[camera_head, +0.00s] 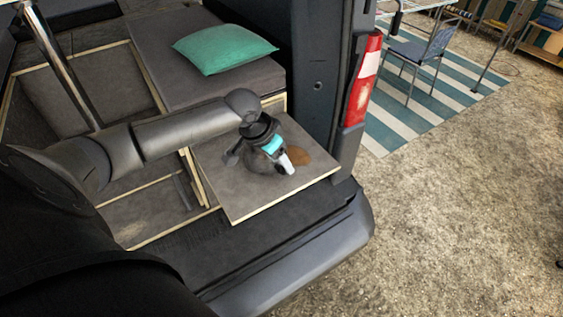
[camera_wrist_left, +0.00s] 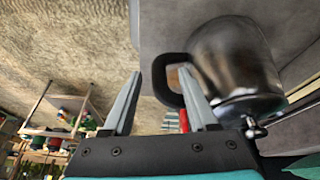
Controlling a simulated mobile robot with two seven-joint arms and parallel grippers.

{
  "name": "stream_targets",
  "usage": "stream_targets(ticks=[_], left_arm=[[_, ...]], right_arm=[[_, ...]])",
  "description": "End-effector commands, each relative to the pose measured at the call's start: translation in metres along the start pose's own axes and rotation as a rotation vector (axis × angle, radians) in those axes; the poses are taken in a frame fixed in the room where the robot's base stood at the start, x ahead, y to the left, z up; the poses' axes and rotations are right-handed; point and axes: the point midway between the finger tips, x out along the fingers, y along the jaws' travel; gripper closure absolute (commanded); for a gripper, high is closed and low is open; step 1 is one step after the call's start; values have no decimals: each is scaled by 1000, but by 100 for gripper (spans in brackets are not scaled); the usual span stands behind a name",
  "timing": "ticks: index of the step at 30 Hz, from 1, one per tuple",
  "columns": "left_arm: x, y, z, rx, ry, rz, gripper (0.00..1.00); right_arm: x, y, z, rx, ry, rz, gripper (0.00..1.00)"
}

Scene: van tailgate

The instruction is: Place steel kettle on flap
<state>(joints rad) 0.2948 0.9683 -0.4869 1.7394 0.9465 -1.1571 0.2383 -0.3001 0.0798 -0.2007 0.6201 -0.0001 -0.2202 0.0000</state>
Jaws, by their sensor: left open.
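The steel kettle (camera_wrist_left: 235,65) has a rounded shiny body and a black loop handle (camera_wrist_left: 163,92). In the left wrist view my left gripper (camera_wrist_left: 158,72) is open. The handle reaches in between its fingers, and the right finger overlaps the loop. I cannot tell whether that finger touches it. My right gripper is not in view.
A teal cushion (camera_head: 224,49) rests on the grey padded box behind. The van's pillar and tail light (camera_head: 362,80) rise right of the flap. Open gravel lies beyond the bumper.

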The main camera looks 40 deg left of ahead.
Motion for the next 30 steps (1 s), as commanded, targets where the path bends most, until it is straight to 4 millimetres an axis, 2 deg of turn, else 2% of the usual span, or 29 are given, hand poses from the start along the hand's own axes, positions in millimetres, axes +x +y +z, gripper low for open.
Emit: stream_targets(ticks=[9, 15, 21, 30], left_arm=[[-66, -1, 0, 4, -1, -3, 41], [-93, -1, 0, 1, -2, -2, 41], [-103, 0, 0, 0, -2, 0, 41], [-103, 1, 0, 0, -2, 1, 41]], right_arm=[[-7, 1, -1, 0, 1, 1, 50], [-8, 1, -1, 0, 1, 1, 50], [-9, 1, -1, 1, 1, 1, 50], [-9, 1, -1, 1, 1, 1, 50]])
